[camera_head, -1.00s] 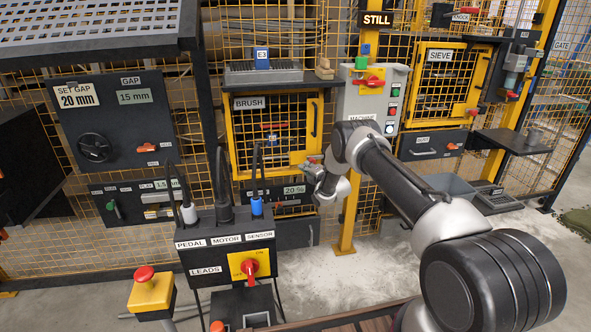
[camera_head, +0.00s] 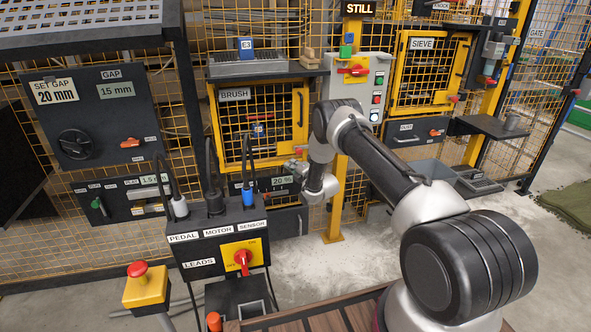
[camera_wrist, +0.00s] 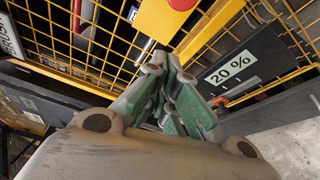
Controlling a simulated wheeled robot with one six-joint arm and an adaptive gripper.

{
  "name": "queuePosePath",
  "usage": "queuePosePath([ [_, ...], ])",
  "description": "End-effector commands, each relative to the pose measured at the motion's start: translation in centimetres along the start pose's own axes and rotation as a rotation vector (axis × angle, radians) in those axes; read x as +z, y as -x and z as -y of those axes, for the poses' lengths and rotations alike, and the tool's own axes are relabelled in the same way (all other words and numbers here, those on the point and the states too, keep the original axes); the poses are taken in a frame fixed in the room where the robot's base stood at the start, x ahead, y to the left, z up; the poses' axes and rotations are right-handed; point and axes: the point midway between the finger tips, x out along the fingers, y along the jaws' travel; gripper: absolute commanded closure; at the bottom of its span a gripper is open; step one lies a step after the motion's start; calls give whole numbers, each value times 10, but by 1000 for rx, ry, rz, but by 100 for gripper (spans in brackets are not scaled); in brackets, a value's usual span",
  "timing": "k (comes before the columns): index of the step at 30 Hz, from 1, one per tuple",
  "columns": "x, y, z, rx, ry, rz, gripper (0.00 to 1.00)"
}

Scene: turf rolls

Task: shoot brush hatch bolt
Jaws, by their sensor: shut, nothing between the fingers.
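The brush hatch (camera_head: 303,125) is a yellow-framed mesh door under a BRUSH label, and it looks shut. In the wrist view, a yellow plate (camera_wrist: 160,22) at the top carries a red knob (camera_wrist: 181,3). A thin silver rod, apparently the bolt (camera_wrist: 146,50), shows below the plate, just beyond the fingers. How far the bolt is shot I cannot tell. My gripper (camera_head: 290,168) is at the hatch's lower right corner. Its green-padded fingers also show in the wrist view (camera_wrist: 172,85), shut and empty, just below the plate. Whether they touch the bolt is unclear.
The grey machine box (camera_head: 352,85) with buttons and a red switch stands to the right. The leads box (camera_head: 215,242) with upright cables stands in front, left of my arm.

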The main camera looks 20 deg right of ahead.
Motion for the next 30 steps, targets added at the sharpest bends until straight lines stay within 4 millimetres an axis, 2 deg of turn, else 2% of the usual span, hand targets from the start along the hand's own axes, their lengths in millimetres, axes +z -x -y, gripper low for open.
queuePosePath([
  [3, 2, 22, 0, -2, -1, 2, 100],
  [9, 1, 41, 0, -1, 0, 1, 100],
  [23, 1, 44, 0, 0, -30, 1, 100],
  [26, -2, 45, 19, -79, -150, -5, 100],
  [28, -7, 52, 50, -210, -280, 4, 100],
  [30, -15, 71, 86, -355, -404, 28, 100],
])
